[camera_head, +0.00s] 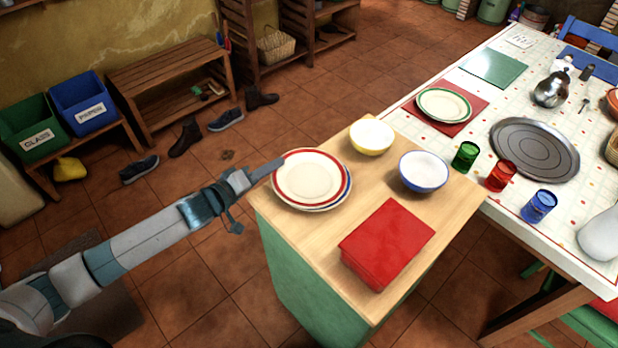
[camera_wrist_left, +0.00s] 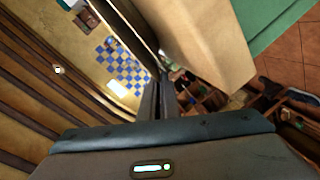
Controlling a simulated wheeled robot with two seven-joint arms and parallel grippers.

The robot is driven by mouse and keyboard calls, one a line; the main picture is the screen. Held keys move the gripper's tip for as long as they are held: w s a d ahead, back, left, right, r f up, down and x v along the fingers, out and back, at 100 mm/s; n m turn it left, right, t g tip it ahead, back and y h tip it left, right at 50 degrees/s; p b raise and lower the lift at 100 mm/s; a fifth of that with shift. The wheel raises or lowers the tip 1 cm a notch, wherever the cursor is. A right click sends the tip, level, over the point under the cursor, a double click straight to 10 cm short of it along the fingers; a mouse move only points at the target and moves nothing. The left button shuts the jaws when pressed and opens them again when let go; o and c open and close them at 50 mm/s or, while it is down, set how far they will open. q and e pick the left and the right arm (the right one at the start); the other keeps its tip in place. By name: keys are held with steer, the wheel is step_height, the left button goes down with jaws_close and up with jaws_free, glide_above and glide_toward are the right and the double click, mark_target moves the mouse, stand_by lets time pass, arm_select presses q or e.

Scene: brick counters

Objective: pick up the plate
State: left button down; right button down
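A white plate with a red rim (camera_head: 310,174) lies on top of a blue-rimmed plate (camera_head: 347,193) at the far left corner of the wooden counter. Another white plate, with a green rim (camera_head: 443,104), lies on a red mat on the table. My left gripper (camera_head: 271,169) reaches in from the left, its tip at or very near the left rim of the stacked plates. I cannot tell whether it touches them. In the left wrist view its dark fingers (camera_wrist_left: 160,95) appear edge-on, and their gap is unclear. My right gripper is not in view.
The counter (camera_head: 299,234) also bears a yellow bowl (camera_head: 372,137), a blue-rimmed bowl (camera_head: 424,171) and a red box (camera_head: 386,243). The table (camera_head: 465,211) adjoins on the right, with green, red and blue cups near its edge. Open floor lies left of the counter.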

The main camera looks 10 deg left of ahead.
arm_select(q)
steer(key=shift+r, duration=0.15)
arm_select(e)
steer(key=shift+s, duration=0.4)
